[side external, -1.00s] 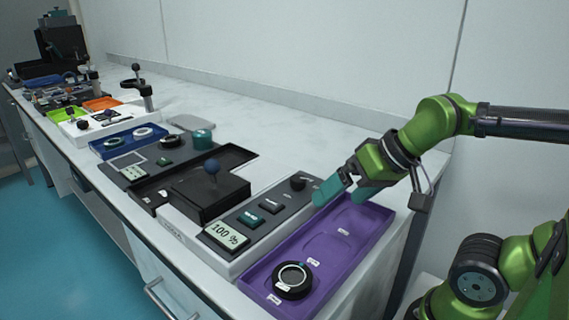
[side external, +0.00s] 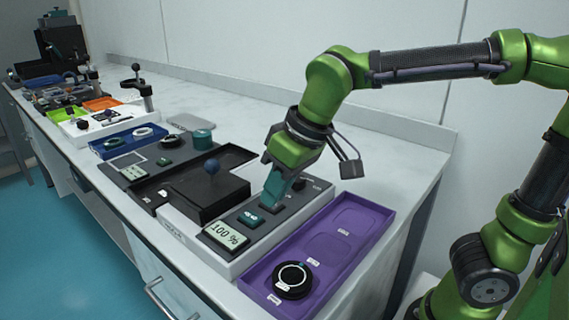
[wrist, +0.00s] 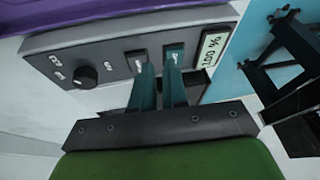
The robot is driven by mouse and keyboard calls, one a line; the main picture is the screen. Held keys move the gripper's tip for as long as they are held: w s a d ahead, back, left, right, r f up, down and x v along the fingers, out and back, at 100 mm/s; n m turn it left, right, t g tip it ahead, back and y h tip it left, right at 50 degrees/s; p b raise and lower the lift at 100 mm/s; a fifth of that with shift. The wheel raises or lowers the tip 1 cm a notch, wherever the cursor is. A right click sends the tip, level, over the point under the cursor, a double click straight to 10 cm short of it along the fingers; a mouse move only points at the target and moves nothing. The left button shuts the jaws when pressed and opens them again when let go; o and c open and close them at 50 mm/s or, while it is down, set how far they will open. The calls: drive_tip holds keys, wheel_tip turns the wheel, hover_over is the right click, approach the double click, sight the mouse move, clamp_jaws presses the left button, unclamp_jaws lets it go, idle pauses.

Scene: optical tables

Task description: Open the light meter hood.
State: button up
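The light meter is a white box with a grey control panel (side external: 238,222), a display reading 100 % (side external: 225,236), a teal button (side external: 249,218) and a dark button beside it. Its black hood (side external: 205,200) stands at its left with a blue ball knob (side external: 211,166) on top. My gripper (side external: 271,206) points down over the panel near the dark button, to the right of the hood. In the wrist view its two teal fingers (wrist: 160,70) are a narrow gap apart, with nothing held between them. Whether the tips touch the panel is unclear.
A purple tray (side external: 335,250) with a round black part (side external: 293,280) lies to the right. A dark rotary knob (wrist: 85,76) stands on the panel. A blue tray (side external: 128,138) and other equipment stand further left.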

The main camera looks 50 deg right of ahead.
drive_tip(key=w+a+r+h, duration=0.1)
drive_tip(key=w+a, duration=0.1)
drive_tip(key=a, duration=0.2)
drive_tip(key=w+a+r+n+h, duration=0.1)
drive_tip(key=w+a+r, duration=0.1)
drive_tip(key=a, duration=0.1)
drive_tip(key=w+a+r+n+h, duration=0.1)
drive_tip(key=w+a+r, duration=0.1)
drive_tip(key=a, duration=0.2)
drive_tip(key=shift+w+a+h, duration=0.35)
drive_tip(key=shift+h, duration=0.05)
clamp_jaws()
wheel_tip(320, 180, up, 6)
drive_tip(key=a+r+m+t+h, duration=0.1)
drive_tip(key=a+m+h, duration=0.1)
hover_over(205, 193)
drive_tip(key=a, duration=0.2)
drive_tip(key=shift+h, duration=0.3)
wheel_tip(205, 193, down, 9)
drive_tip(key=shift+s+d+f, duration=0.15)
drive_tip(key=shift+d+f, duration=0.15)
drive_tip(key=shift+d, duration=0.6)
